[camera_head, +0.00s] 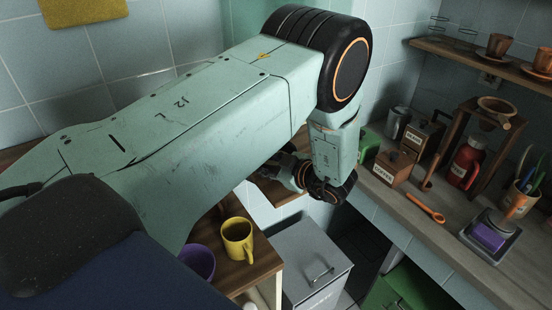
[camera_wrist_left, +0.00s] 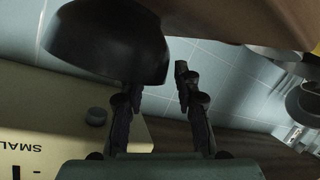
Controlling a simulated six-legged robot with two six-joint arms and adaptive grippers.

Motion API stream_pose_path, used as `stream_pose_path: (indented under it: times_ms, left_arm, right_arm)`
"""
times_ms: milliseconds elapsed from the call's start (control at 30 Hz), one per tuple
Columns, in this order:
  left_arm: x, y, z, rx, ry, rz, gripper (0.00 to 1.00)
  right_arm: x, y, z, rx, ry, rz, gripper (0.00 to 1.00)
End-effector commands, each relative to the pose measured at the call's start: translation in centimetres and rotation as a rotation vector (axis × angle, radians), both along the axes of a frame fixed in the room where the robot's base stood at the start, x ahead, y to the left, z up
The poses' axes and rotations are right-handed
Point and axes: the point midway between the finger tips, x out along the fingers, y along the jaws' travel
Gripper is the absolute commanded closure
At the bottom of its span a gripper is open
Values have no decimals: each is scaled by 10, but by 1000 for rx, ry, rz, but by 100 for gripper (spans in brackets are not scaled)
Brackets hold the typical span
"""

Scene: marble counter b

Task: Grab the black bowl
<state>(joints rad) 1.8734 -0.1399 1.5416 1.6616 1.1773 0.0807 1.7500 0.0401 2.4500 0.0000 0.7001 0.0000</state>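The black bowl (camera_wrist_left: 108,42) shows in the left wrist view at the upper left, close to the camera. I cannot make it out in the head view. My left gripper (camera_wrist_left: 157,78) is open, with its two dark fingers apart. The bowl's lower right edge reaches between the fingertips, with the left fingertip overlapping it in the picture. I cannot tell whether they touch. In the head view my left gripper (camera_head: 285,172) is largely hidden behind my wrist, above a wooden surface. My right gripper is not in view.
In the head view a yellow mug (camera_head: 237,240) and purple cup (camera_head: 198,262) stand near my arm. A grey bin (camera_head: 312,262) is beyond them. The right counter holds a coffee box (camera_head: 390,168) and a red bottle (camera_head: 466,162). A pale yellow box (camera_wrist_left: 50,125) shows in the wrist view.

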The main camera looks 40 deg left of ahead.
Motion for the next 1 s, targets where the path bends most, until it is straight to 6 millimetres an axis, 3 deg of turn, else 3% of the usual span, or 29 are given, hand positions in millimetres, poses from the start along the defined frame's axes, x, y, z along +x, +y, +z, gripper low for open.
stream_pose_path:
  times_ms: [233, 600, 1000]
  left_arm:
    - [0, 4, -1, 0, -1, 0, 68]
    - [1, 4, -1, 0, 0, 1, 100]
    - [0, 4, -1, -1, 2, 1, 100]
  right_arm:
    - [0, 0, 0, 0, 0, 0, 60]
    - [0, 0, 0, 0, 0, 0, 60]
    - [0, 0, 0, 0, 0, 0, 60]
